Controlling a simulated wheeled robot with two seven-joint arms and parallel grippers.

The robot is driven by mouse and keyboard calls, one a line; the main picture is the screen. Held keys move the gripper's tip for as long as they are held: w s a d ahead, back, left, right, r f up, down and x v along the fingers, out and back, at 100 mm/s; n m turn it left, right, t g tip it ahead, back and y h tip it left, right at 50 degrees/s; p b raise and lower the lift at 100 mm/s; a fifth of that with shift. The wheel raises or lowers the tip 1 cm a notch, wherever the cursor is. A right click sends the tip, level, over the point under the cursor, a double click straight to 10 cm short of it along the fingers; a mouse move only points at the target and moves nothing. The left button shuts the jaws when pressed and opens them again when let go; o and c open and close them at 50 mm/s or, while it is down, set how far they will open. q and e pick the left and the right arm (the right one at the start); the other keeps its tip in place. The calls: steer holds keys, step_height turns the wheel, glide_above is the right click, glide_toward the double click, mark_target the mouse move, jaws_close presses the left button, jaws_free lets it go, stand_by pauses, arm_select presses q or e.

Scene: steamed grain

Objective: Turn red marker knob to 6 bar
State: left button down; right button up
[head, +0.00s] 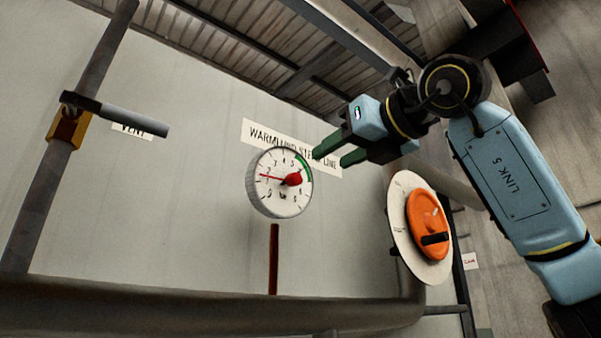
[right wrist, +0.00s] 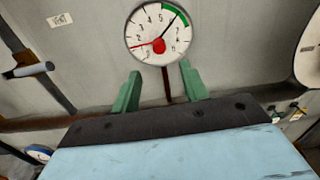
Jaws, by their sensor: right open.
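The round white gauge (head: 267,197) hangs on the pale wall in the head view, with a red marker knob (head: 293,179) at its centre. In the right wrist view the gauge (right wrist: 148,58) faces me, with the red knob (right wrist: 158,46) in its middle. A thin red pointer reaches left to the low numbers there, and a black needle points up and right to the green arc. My right gripper (head: 331,157) is open and empty, its green fingers apart, right of the gauge in the head view. In the right wrist view its fingertips (right wrist: 160,78) sit below the dial, clear of the knob.
An orange handwheel (head: 425,216) on a pale disc stands right of the gauge. A pipe (head: 200,304) runs along below. A vent pipe with a lever handle (head: 130,117) is at the left. The wall between vent and gauge is bare.

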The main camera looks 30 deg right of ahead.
mark_target(298, 178)
steer(key=w, duration=0.3)
steer(key=w+p, duration=0.1)
steer(key=w, duration=0.3)
steer(key=w+p, duration=0.1)
steer(key=w, duration=0.2)
steer(key=shift+w+a, duration=0.2)
steer(key=shift+a, duration=0.15)
jaws_close()
